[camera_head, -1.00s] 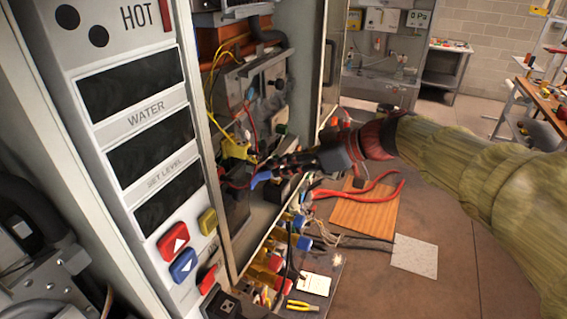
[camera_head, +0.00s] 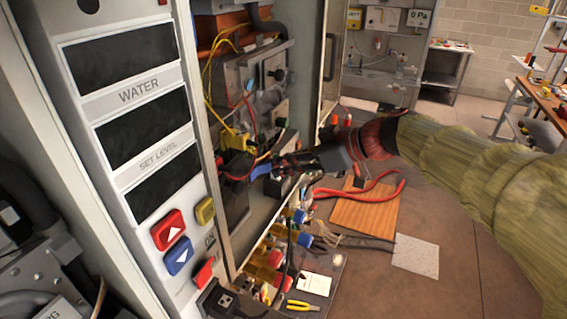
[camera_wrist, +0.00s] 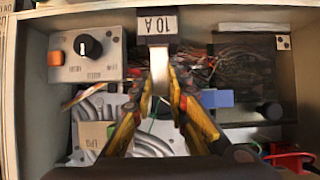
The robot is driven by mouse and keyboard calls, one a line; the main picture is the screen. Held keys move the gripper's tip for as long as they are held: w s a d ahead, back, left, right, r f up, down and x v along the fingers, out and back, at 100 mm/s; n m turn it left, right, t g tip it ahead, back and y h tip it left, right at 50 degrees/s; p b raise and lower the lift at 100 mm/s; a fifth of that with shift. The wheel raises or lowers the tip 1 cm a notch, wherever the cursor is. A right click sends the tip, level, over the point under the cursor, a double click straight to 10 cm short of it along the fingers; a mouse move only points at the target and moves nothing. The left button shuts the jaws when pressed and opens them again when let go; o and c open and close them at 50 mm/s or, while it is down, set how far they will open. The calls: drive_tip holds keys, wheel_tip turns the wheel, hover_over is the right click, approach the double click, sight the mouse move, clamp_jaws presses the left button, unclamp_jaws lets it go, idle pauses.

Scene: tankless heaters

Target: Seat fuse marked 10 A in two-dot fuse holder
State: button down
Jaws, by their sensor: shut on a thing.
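The fuse marked 10 A (camera_wrist: 158,26) shows at the top middle of the wrist view. It has a dark head with an upside-down label and a pale body reaching down between my fingertips. My gripper (camera_wrist: 164,92) is shut on that pale body, with yellow-and-black fingers on either side. In the head view my gripper (camera_head: 280,165) reaches left into the open heater cabinet, and the fuse is too small to make out. A blue piece (camera_head: 261,171) shows by the fingertips; a blue block (camera_wrist: 217,98) lies right of them in the wrist view.
A grey box with a black knob (camera_wrist: 90,45) stands left of the fuse, and a dark panel (camera_wrist: 250,75) right. Yellow wires (camera_head: 212,90) and a yellow connector (camera_head: 237,141) crowd the cabinet.

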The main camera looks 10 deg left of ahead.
drive_tip(key=shift+f+b, duration=0.9)
drive_tip(key=shift+b, duration=0.15)
drive_tip(key=shift+r, duration=0.15)
drive_tip(key=shift+r, duration=1.55)
drive_tip(key=shift+b, duration=1.55)
idle(1.0)
drive_tip(key=shift+f+b, duration=1.65)
drive_tip(key=shift+b, duration=0.25)
drive_tip(key=c, duration=1.7)
unclamp_jaws()
drive_tip(key=shift+f, duration=0.15)
drive_tip(key=shift+o, duration=0.2)
